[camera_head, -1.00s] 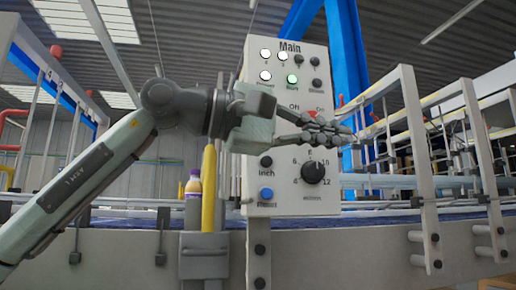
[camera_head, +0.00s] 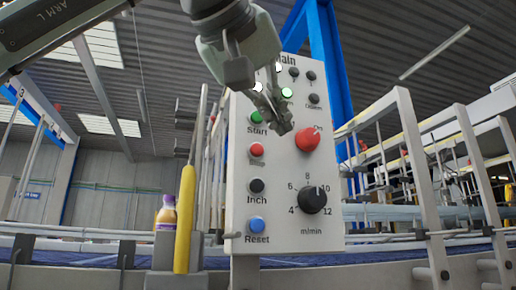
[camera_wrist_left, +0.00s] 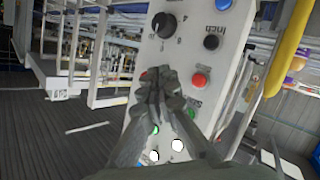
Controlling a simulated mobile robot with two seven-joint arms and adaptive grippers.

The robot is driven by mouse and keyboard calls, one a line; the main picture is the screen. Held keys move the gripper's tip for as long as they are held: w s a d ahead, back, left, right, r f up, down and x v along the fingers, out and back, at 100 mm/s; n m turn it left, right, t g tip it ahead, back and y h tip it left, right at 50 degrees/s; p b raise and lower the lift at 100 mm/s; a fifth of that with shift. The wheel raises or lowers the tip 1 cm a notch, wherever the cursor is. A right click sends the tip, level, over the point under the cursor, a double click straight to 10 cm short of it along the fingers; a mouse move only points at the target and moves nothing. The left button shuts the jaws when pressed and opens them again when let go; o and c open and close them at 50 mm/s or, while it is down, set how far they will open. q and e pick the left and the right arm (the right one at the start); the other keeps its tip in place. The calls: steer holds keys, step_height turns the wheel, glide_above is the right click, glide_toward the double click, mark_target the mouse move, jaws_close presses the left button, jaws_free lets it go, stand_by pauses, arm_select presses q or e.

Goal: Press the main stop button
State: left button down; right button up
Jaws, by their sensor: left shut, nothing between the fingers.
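The control panel (camera_head: 285,235) headed "Main" stands in the middle of the head view. A small red button (camera_head: 256,150) is in its left column, below the green Start button (camera_head: 255,118); its label is too small to read. The red button also shows in the left wrist view (camera_wrist_left: 199,80), right of the fingers. A larger red switch (camera_head: 307,140) marked "On" sits to its right, mostly hidden behind the fingers in the wrist view. My left gripper (camera_head: 282,126) is shut and empty, in front of the panel between the green button and the red switch. My right gripper is not seen.
A black Inch button (camera_head: 256,186), a blue Reset button (camera_head: 257,225) and a black speed dial (camera_head: 312,200) are lower on the panel. A yellow post (camera_head: 185,220) and a bottle (camera_head: 166,213) stand left of it. White guard frames (camera_head: 425,180) stand right.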

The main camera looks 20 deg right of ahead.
mark_target(257, 150)
arm_select(q)
steer(key=shift+w+a+p, duration=0.15)
steer(key=shift+w+p, duration=0.95)
steer(key=shift+w, duration=2.95)
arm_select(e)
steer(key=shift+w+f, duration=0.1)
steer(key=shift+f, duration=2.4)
arm_select(q)
steer(key=shift+w+r+p, duration=0.1)
steer(key=shift+w+p, duration=0.25)
steer(key=shift+p, duration=0.1)
steer(key=shift+w, duration=0.1)
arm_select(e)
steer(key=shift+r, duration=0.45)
